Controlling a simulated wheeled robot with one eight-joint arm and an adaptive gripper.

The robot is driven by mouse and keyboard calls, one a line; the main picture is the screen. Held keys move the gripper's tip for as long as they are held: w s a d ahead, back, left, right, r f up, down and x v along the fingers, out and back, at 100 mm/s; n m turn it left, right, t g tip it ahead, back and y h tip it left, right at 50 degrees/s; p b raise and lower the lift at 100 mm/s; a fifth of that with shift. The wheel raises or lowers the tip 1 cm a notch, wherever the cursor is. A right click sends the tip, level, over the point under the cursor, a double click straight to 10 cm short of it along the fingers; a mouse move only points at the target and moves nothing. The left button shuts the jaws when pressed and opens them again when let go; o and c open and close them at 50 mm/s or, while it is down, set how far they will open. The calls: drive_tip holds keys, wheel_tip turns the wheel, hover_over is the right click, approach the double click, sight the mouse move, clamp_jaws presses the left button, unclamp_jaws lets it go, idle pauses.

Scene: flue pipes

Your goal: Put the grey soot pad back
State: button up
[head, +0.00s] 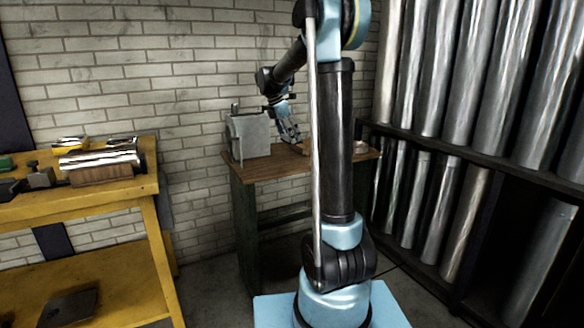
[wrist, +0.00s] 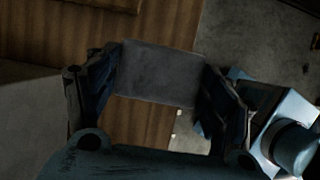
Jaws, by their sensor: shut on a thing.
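The grey soot pad (wrist: 158,76) is a flat, roughly rectangular piece that spans the space between my fingers in the wrist view. My gripper (wrist: 160,88) is shut on it, with one finger at each side edge. In the head view my gripper (head: 291,138) points down just above the small wooden-topped table (head: 262,171), right of a grey metal box (head: 250,134). I cannot make out the pad clearly in the head view. The wrist view shows wood below the pad; whether the pad touches it, I cannot tell.
Small items (head: 322,144) lie on the table right of my gripper, partly behind my arm. A yellow workbench (head: 105,200) with tools and a shiny pipe (head: 98,160) stands at left. A rack of metal pipes (head: 470,80) fills the right. A brick wall is behind.

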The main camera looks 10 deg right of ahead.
sight(293, 164)
wheel_tip(293, 164, down, 10)
drive_tip(key=shift+f, duration=0.1)
drive_tip(key=o, duration=0.9)
drive_tip(key=shift+o, duration=0.2)
drive_tip(key=shift+r, duration=0.2)
